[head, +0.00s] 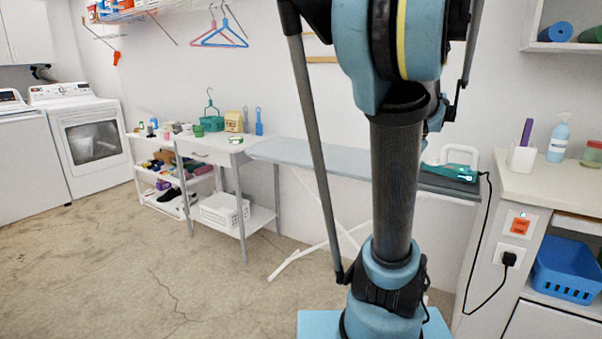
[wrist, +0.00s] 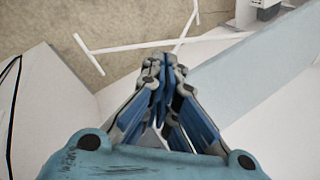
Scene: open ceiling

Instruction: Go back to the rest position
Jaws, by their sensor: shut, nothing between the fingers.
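My gripper (wrist: 162,75) shows in the wrist view, with its blue and grey fingers drawn together at the tips and nothing between them. Below it in that view are the pale ironing board (wrist: 260,80), its white legs and the floor. The fingers touch nothing that I can see. In the head view my own arm rises through the middle and hides part of the ironing board (head: 310,157). The gripper itself cannot be made out in the head view.
A counter (head: 520,185) with a spray bottle (head: 558,140) is at right. A white shelf table (head: 215,150) and washing machines (head: 90,135) are at left. The left floor is clear.

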